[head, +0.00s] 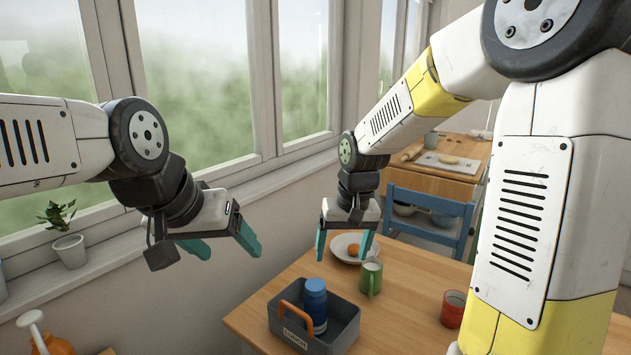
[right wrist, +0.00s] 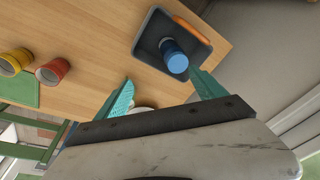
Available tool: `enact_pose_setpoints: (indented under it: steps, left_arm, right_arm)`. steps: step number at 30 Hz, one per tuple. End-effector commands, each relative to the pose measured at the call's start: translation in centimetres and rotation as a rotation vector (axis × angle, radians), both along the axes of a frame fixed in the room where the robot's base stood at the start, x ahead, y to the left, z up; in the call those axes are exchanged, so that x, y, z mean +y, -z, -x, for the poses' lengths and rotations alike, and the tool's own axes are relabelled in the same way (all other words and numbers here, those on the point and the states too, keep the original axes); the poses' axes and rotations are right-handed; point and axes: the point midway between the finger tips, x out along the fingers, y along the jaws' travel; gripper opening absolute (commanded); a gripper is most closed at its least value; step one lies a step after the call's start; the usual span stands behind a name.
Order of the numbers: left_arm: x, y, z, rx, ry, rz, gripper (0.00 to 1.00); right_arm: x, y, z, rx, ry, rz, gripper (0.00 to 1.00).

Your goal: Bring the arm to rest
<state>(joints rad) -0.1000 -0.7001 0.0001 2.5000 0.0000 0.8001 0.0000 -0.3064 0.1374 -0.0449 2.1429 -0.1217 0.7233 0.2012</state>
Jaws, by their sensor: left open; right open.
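My left gripper (head: 222,246) is open and empty, in the air left of the wooden table, in front of the window wall. My right gripper (head: 343,248) is open with its teal fingers pointing down, above the far part of the table near the plate. In the right wrist view the two fingers (right wrist: 162,92) are spread with nothing held between them. The right arm (head: 435,85) is raised and bent, its yellow and white links filling the right side of the head view.
A grey caddy (head: 348,329) with an orange handle holds a blue bottle (head: 315,299). A potted plant (head: 69,250) stands on the windowsill. A blue chair (head: 431,203) stands behind.

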Motion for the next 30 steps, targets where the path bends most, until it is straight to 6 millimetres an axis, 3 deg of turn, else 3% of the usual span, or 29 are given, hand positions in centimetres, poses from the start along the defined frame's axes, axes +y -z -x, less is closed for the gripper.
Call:
enact_pose_setpoints:
  steps: [1, 6, 12, 19, 30]
  left_arm:
    - [0.0, 0.0, 0.0, 0.0, 0.0, 0.0, 0.71]
    - [0.0, 0.0, 0.0, 0.0, 0.0, 0.0, 0.71]
    - [0.0, 0.0, 0.0, 0.0, 0.0, 0.0, 0.71]
    - [0.0, 0.0, 0.0, 0.0, 0.0, 0.0, 0.71]
    - [0.0, 0.0, 0.0, 0.0, 0.0, 0.0, 0.71]
  right_arm:
    - [-1.1, -2.0, 1.1, -0.035, 0.014, -0.019, 0.8]
    - [-4.1, -6.8, 5.3, -0.135, 0.042, -0.064, 0.8]
    - [-6.7, -10.2, 10.7, -0.255, 0.069, -0.1, 0.8]
    - [-8.1, -11.6, 14.9, -0.349, 0.085, -0.114, 0.8]
    - [-8.3, -11.7, 15.8, -0.37, 0.087, -0.116, 0.8]
